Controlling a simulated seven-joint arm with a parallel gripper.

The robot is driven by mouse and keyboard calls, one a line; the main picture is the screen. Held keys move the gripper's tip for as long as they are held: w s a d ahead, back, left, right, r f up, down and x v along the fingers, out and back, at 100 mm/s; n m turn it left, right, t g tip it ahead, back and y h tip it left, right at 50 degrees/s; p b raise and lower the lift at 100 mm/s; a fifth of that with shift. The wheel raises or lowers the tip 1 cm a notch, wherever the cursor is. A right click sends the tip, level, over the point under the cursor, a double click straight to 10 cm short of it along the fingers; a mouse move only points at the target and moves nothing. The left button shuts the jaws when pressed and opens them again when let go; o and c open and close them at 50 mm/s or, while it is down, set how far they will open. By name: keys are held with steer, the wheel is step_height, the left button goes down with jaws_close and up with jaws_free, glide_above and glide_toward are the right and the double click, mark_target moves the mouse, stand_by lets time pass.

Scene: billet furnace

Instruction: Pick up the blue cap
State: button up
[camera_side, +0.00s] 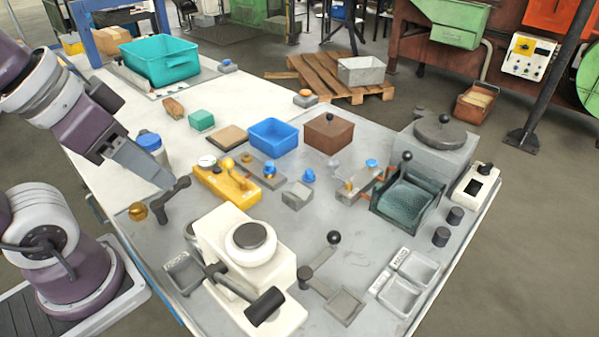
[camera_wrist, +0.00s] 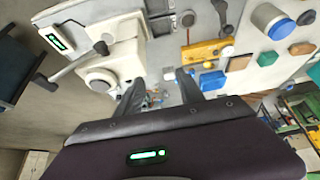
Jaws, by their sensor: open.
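A round blue cap (camera_side: 149,141) sits on top of a whitish jar (camera_side: 152,158) at the left of the table in the side view. My gripper (camera_side: 168,183) points down and to the right, just in front of the jar and apart from the cap. In the wrist view my gripper (camera_wrist: 160,84) has its two fingers spread with nothing held between them. Smaller blue knobs (camera_side: 308,175) also stand on the table.
A dark crank handle (camera_side: 168,202) stands close to my fingertips. A yellow device (camera_side: 226,186), a blue bin (camera_side: 273,137), a green block (camera_side: 201,120) and a white machine (camera_side: 240,250) stand around it. Bare white tabletop lies behind the jar.

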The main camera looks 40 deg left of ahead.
steer(key=w+r+n+g, duration=0.1)
steer(key=w+r+n, duration=0.25)
steer(key=w, duration=0.35)
steer(key=n+g, duration=0.5)
steer(key=n, duration=1.3)
glide_above(309, 171)
steer(key=shift+m, duration=0.25)
steer(key=f, duration=2.2)
steer(key=shift+w+d+f, duration=0.35)
steer(key=shift+d, duration=0.05)
steer(key=f, duration=0.3)
steer(key=a+f, duration=0.1)
steer(key=f, duration=0.1)
steer(key=shift+s+f, duration=0.2)
steer(key=shift+s, duration=0.15)
steer(key=shift+d+f, duration=0.1)
steer(key=shift+f, duration=0.4)
jaws_close()
